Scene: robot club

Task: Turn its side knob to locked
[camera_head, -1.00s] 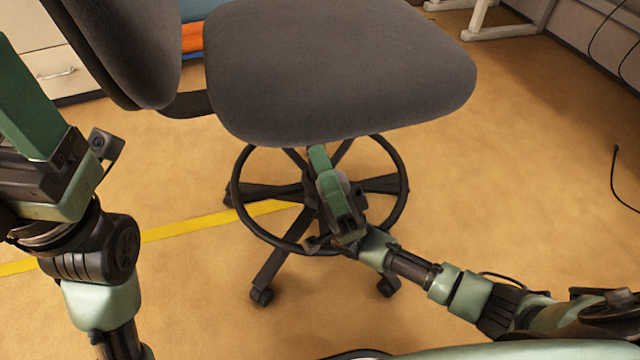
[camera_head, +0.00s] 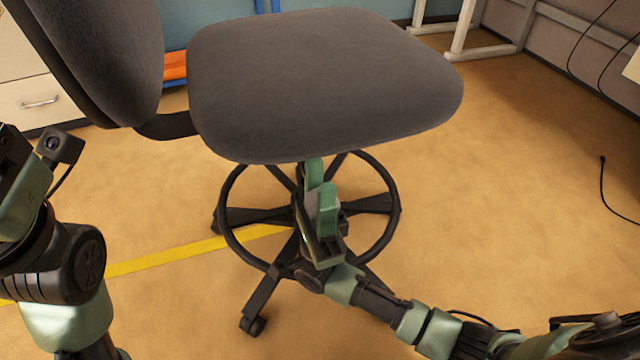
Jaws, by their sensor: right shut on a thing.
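The office chair has a dark grey seat (camera_head: 325,80), a backrest (camera_head: 105,55) at the left and a black foot ring (camera_head: 395,205) above a star base. My right gripper (camera_head: 320,190) is under the front edge of the seat, in front of the chair's column, with its green fingers pointing up. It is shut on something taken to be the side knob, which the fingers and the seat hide. The knob's setting cannot be seen. My left arm stands upright at the left edge, away from the chair; its fingers are out of the frame.
A drawer cabinet (camera_head: 30,95) stands at the upper left. A white table frame (camera_head: 465,30) is at the back right, with a black cable (camera_head: 603,190) near the right edge.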

